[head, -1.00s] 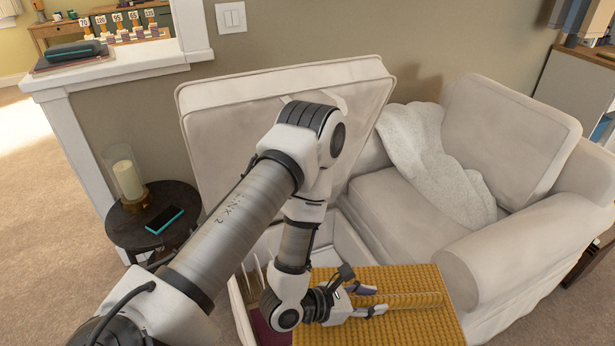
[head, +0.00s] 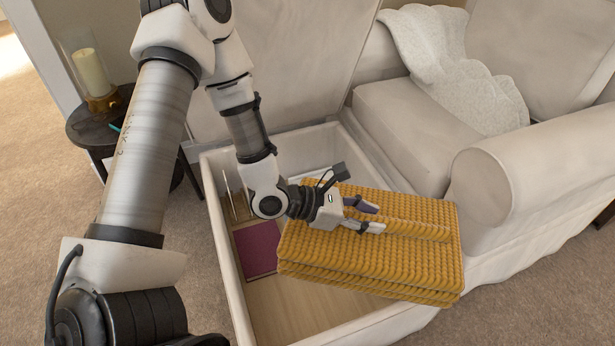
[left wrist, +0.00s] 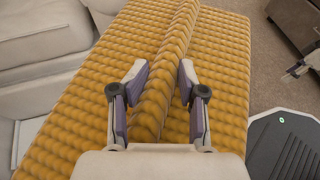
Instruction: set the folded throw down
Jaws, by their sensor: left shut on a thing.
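The folded throw (head: 350,265) is a thick mustard-yellow knit bundle in several layers. My left gripper (head: 376,218) is shut on a raised ridge of its top layer. In the left wrist view the two fingers (left wrist: 158,85) stand on either side of that ridge, and the throw (left wrist: 75,110) fills most of the picture. In the head view the throw is over the right part of the open storage box (head: 222,250) of the sofa and reaches the box's right rim. I cannot tell whether it touches the rim.
The box's lid (head: 290,60) stands raised behind. Inside the box are a purple item (head: 258,248) and a bare wooden floor (head: 285,305). The sofa armrest (head: 530,155) is close to the throw's right. A side table (head: 90,130) with a candle (head: 92,72) stands at left.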

